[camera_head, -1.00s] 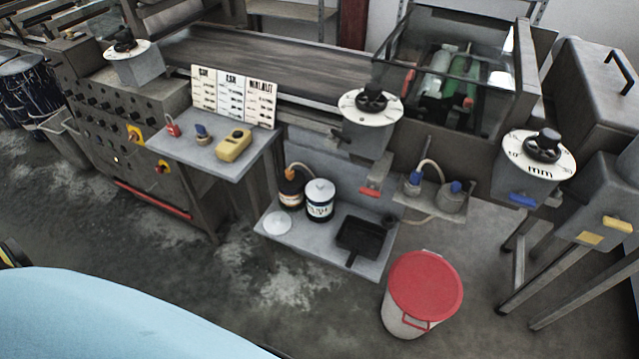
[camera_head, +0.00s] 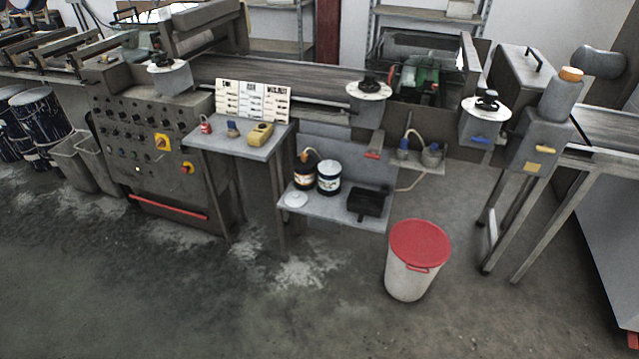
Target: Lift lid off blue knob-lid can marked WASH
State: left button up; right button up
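A dark blue can (camera_head: 329,184) with a pale lid and a white label stands upright on the low grey shelf (camera_head: 330,212) under the conveyor. The lid (camera_head: 329,167) sits on the can; the label is too small to read now. Close on its left stands a dark can (camera_head: 303,178) with an orange-brown top and a hose. A loose pale round disc (camera_head: 296,199) lies flat in front of them. Neither of my grippers is in view.
A black tray (camera_head: 368,203) sits right of the cans. A white bin with a red lid (camera_head: 418,240) stands on the floor to the right. A small table (camera_head: 235,147) with a sign board is at upper left. The floor in front is clear.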

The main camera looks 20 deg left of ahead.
aim_at(329, 166)
jog(key=u, duration=0.7)
jog(key=i, duration=0.5)
jog(key=u, duration=1.15)
jog(key=i, duration=1.1)
jog(key=u, duration=0.05)
